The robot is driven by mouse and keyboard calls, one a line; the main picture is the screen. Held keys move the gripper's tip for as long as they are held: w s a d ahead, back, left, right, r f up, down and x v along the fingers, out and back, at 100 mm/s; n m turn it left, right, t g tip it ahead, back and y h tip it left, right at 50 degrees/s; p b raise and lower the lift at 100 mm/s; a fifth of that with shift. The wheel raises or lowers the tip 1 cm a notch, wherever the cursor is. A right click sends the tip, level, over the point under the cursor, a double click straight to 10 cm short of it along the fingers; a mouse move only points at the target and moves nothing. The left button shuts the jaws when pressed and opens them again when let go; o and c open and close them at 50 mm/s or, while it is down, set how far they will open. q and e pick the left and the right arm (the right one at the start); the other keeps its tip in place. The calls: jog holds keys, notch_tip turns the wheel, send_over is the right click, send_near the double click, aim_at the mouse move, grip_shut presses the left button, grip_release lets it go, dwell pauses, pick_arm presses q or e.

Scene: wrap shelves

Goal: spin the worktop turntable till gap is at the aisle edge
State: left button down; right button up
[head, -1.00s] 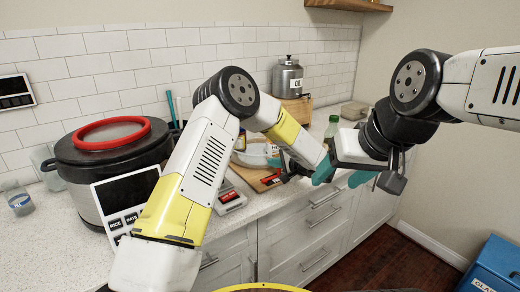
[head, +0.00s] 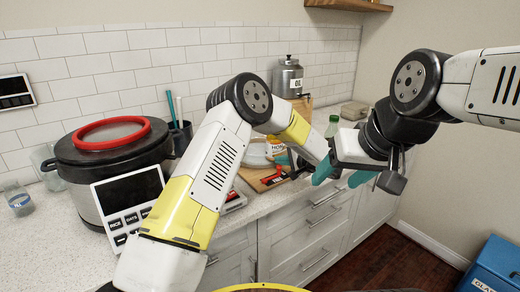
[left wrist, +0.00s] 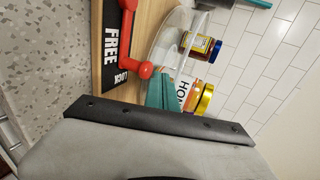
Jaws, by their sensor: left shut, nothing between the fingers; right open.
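The turntable is a clear round disc (left wrist: 168,42) on a wooden board (left wrist: 104,18). In the head view the honey jar (head: 275,147) shows beside my left forearm, which hides part of the disc. A red lever (left wrist: 128,40) lies by the FREE and LOCK label; its setting is unclear. My left gripper (left wrist: 160,92) is shut and empty at the disc's rim; contact is unclear. My right gripper (head: 342,177) is open and empty. I cannot make out the gap.
A large cooker (head: 110,160) with a red ring stands left on the worktop. A metal canister (head: 288,76) and a green bottle (head: 332,127) stand behind the grippers. Drawers (head: 315,225) line the front. A blue bin (head: 490,265) is at the lower right.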

pick_arm(q)
jog(key=shift+w+d, duration=0.1)
jog(key=shift+d, duration=0.05)
jog(key=shift+w+d, duration=0.7)
jog(key=shift+w, duration=0.15)
jog(key=shift+w+d, duration=0.65)
jog(key=shift+d, duration=0.1)
jog(key=shift+w, duration=0.15)
jog(key=shift+w+d, duration=0.75)
jog(key=shift+w, duration=0.05)
jog(key=shift+d, duration=0.1)
